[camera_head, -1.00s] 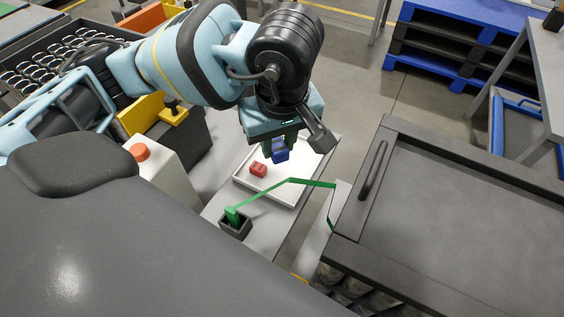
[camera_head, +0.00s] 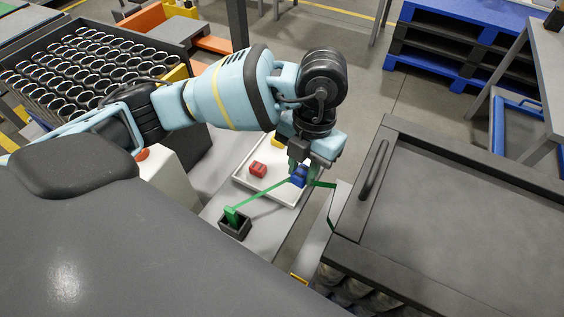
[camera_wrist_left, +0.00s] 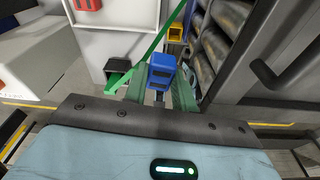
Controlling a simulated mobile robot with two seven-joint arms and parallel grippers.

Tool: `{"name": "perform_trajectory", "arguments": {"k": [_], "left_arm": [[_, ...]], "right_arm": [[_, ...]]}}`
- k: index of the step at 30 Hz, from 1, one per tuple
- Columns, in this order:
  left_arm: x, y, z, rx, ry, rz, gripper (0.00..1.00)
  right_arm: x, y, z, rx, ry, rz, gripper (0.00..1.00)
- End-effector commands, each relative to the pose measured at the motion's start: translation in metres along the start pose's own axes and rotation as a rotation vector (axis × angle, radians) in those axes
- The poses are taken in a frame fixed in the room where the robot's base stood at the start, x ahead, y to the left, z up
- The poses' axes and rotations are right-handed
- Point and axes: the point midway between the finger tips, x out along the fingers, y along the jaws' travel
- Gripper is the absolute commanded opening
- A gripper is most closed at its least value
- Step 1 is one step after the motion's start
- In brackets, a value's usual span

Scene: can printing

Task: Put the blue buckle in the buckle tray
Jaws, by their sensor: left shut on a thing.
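My left gripper (camera_head: 299,180) is shut on the blue buckle (camera_head: 298,174) and points downward. In the head view they appear in front of the right part of the white buckle tray (camera_head: 250,187); their height is hard to tell. In the left wrist view the blue buckle (camera_wrist_left: 161,68) sits between the green fingers of the gripper (camera_wrist_left: 158,88). The tray (camera_wrist_left: 120,17) appears beyond it there. A red buckle (camera_head: 258,169) lies in the tray, and a yellow piece (camera_head: 278,141) shows near its far edge, partly hidden by my arm. My right gripper is not in view.
A green strap (camera_head: 265,193) runs from a small black holder (camera_head: 236,229) past my gripper toward the dark machine (camera_head: 440,200) at the right. A crate of cans (camera_head: 90,65) stands at the far left. The grey table is bare around the holder.

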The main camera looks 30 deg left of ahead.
Motion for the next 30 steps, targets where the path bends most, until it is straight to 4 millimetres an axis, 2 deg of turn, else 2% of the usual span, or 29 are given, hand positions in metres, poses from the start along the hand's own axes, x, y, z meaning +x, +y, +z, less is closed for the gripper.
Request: {"name": "perform_trajectory", "arguments": {"k": [6, 18, 24, 30], "left_arm": [[0.021, -0.008, 0.006, -0.456, 0.003, -0.07, 0.04], [0.057, -0.021, 0.014, -1.262, 0.001, -0.191, 0.04], [0.07, -0.026, 0.016, -1.551, 0.0, -0.235, 0.04], [0.075, -0.028, 0.018, -1.676, -0.001, -0.254, 0.04]], "right_arm": [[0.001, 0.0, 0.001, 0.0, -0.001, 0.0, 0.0], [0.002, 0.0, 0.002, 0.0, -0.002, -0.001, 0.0], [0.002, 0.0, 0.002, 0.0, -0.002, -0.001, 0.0], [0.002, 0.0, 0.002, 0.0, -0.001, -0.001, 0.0]]}}
